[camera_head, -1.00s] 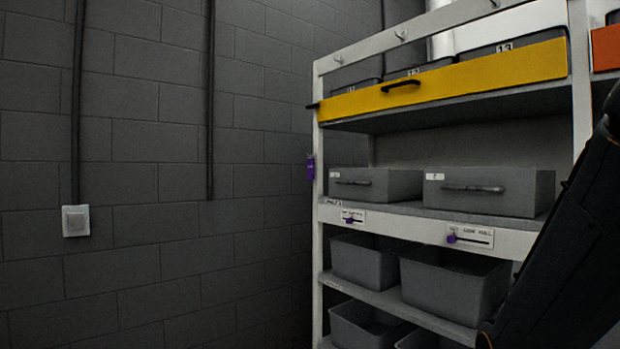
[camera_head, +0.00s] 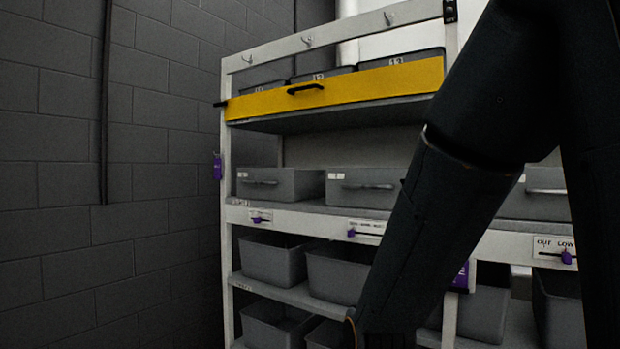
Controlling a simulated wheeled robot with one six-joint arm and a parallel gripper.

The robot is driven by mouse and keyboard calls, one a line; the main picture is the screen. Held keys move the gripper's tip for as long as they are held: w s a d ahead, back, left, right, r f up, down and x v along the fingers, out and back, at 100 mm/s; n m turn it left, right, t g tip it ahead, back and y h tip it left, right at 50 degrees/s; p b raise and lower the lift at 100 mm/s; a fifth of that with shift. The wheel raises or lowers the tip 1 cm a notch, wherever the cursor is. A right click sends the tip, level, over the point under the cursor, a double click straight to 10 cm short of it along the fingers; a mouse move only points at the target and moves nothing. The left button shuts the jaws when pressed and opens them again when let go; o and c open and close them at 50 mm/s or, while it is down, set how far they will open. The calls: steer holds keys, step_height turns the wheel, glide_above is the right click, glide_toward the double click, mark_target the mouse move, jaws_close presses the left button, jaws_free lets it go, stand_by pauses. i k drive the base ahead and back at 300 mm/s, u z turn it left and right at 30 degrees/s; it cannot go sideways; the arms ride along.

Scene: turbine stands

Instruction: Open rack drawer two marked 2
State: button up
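Two grey closed-looking drawers with dark bar handles sit on the middle shelf of the rack: a left drawer (camera_head: 298,180) and a second drawer (camera_head: 353,200) to its right. Each has small white labels at its upper left, too small to read, so I cannot tell which is marked 2. A third grey drawer (camera_head: 548,208) shows farther right, partly hidden behind my arm. My dark arm crosses the right half of the picture, in front of the rack. My gripper is not in view.
The white rack (camera_head: 226,262) has a yellow front panel (camera_head: 365,83) above. Purple sliders, including one (camera_head: 351,233), sit on the shelf edge below the drawers. Open grey bins (camera_head: 272,262) stand lower. A dark block wall (camera_head: 150,255) is at left.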

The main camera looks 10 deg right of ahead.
mark_target(385, 186)
steer(key=u, duration=0.55)
steer(key=k, duration=1.3)
steer(key=u, duration=0.05)
steer(key=i, duration=0.45)
steer(key=z, duration=0.9)
steer(key=i, duration=0.55)
steer(key=z, duration=0.1)
